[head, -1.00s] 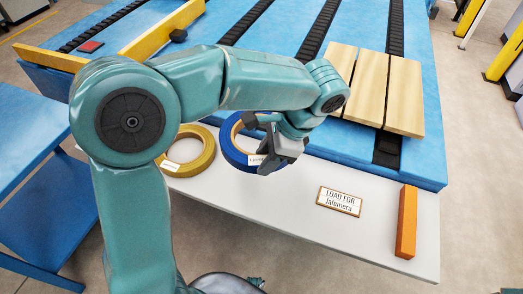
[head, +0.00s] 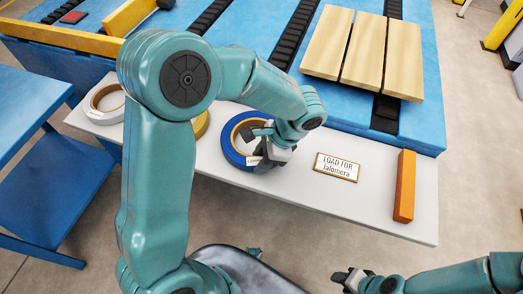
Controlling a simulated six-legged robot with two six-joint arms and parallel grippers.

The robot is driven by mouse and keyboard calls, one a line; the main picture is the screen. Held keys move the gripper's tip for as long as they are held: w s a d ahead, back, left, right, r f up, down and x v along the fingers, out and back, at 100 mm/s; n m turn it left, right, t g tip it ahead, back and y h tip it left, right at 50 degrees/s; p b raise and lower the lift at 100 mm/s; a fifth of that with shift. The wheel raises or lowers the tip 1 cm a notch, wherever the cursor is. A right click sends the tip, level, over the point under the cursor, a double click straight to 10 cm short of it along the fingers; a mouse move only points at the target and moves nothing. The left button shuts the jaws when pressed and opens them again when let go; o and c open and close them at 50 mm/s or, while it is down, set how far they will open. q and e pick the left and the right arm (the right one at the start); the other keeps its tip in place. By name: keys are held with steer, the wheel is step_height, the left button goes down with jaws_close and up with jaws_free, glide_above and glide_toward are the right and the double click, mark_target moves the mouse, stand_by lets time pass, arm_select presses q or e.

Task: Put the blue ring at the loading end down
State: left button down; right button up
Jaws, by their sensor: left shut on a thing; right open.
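The blue ring (head: 229,149) has a tan inner face and a small white label. It is at the white bench (head: 290,187), left of the sign reading "LOAD FOR Jalomera" (head: 337,167). My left gripper (head: 266,153) is shut on the ring's right side and hides part of it. The ring looks flat and level; I cannot tell whether its underside touches the bench. My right gripper (head: 350,279) is open and empty, low in the picture, in front of the bench.
A yellow ring (head: 202,125) lies mostly hidden behind my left arm, with a white ring (head: 96,112) further left. An orange block (head: 405,186) stands near the bench's right end. Wooden boards (head: 364,52) lie on the blue deck behind. Bench around the sign is clear.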

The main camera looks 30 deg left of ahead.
arm_select(q)
steer(key=shift+f, duration=0.2)
steer(key=c, duration=0.7)
jaws_free()
steer(key=shift+f, duration=0.1)
steer(key=shift+s, duration=0.1)
steer(key=p+v, duration=0.1)
steer(key=v, duration=1.1)
steer(key=shift+p, duration=0.4)
